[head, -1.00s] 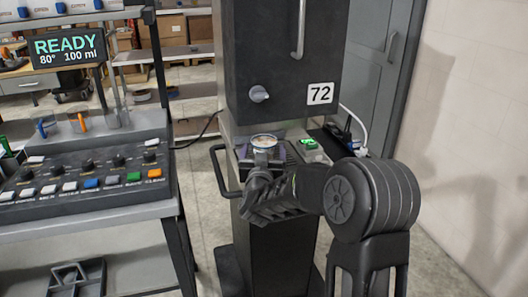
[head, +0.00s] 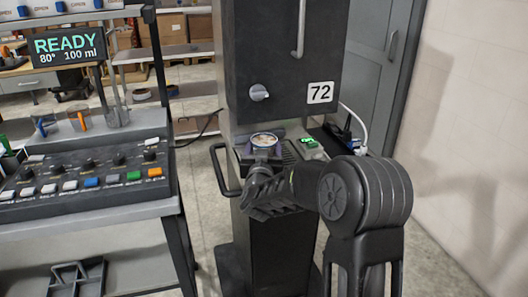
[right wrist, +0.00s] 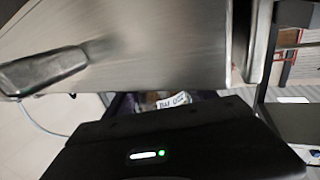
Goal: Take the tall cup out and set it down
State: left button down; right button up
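A cup (head: 264,138) with a pale brown top stands at the small shelf of the dark dispenser marked 72 (head: 276,60). My right gripper (head: 264,154) is directly in front of the cup, at its near side, and covers its lower part. The fingers are hard to make out, so I cannot tell whether they are closed on the cup. In the right wrist view the dark gripper body (right wrist: 180,145) hides most of the cup, and only a strip of printed label (right wrist: 172,102) shows beyond it. My left gripper is not in view.
A control panel (head: 85,180) with coloured buttons stands at the left, under a READY display (head: 66,47). A black handle (head: 222,172) sticks out left of the shelf. A small green-lit device (head: 312,142) sits right of the cup.

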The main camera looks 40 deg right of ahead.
aim_at(264, 136)
jog(key=c, duration=1.2)
jog(key=shift+r, duration=0.15)
jog(key=shift+r, duration=0.45)
notch_tip(264, 136, up, 3)
jog(key=shift+f, duration=0.15)
jog(key=v, duration=1.8)
jog(key=shift+f, duration=0.1)
